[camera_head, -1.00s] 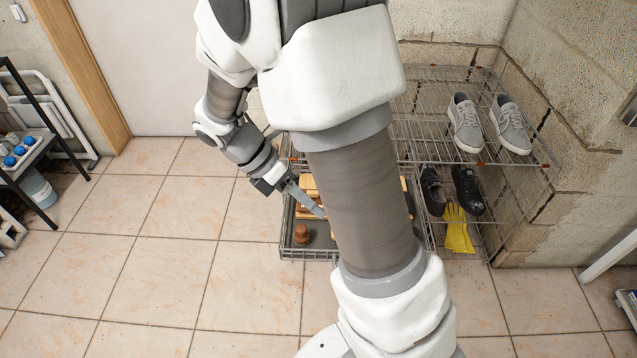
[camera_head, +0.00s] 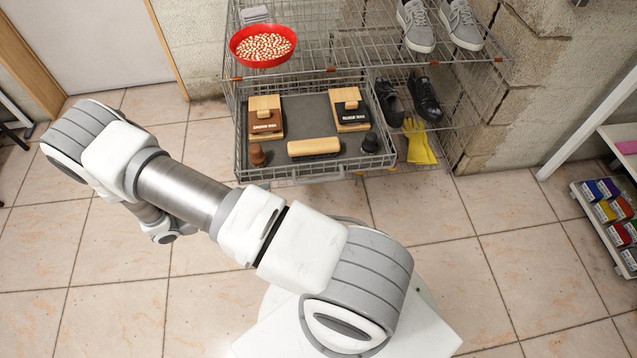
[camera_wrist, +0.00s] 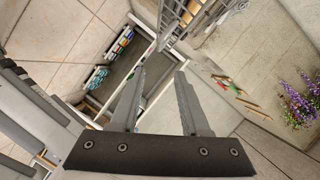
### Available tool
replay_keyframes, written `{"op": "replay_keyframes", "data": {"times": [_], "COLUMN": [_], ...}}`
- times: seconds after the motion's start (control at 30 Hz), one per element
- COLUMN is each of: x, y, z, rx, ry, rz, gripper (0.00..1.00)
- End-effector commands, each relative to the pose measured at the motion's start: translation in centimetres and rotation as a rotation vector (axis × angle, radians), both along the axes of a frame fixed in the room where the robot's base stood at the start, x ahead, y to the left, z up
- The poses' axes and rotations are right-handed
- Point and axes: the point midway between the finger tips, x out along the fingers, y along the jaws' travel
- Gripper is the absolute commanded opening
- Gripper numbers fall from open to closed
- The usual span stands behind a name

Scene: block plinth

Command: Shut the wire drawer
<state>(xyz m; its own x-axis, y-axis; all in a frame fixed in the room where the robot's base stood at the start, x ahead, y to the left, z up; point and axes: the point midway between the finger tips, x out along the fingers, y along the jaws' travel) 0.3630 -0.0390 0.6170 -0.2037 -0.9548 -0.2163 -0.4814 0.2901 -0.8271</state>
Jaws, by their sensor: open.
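The wire drawer (camera_head: 318,177) stands pulled out from the lower part of the wire rack, in the middle of the head view. On its dark liner lie two wooden-topped boxes (camera_head: 265,118) (camera_head: 350,110), a wooden-backed brush (camera_head: 314,147), a brown knobbed piece (camera_head: 257,155) and a black one (camera_head: 370,142). My gripper (camera_wrist: 161,75) is open and empty in the wrist view, its two fingers apart. My arm is folded to the left in the head view, clear of the drawer. The fingers cannot be made out there, and I cannot pick out the drawer in the wrist view.
A red bowl of beans (camera_head: 263,45) stands on the rack's upper shelf. Grey sneakers (camera_head: 437,22), dark shoes (camera_head: 408,100) and yellow gloves (camera_head: 418,143) are to the right. A shelf with colored boxes (camera_head: 610,210) stands far right. Tiled floor before the drawer is free.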

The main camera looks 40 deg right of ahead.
Motion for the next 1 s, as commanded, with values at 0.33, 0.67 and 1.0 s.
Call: {"op": "replay_keyframes", "data": {"times": [0.33,0.67,1.0], "x": [-1.1,-2.6,-3.5], "y": [-4.9,-11.8,-16.1], "z": [-1.3,-2.9,-3.8], "rx": [-0.003,-0.003,-0.001], "ry": [0.006,0.005,0.004], "rz": [-0.002,-0.001,0.000], "gripper": [0.46,0.46,0.46]}}
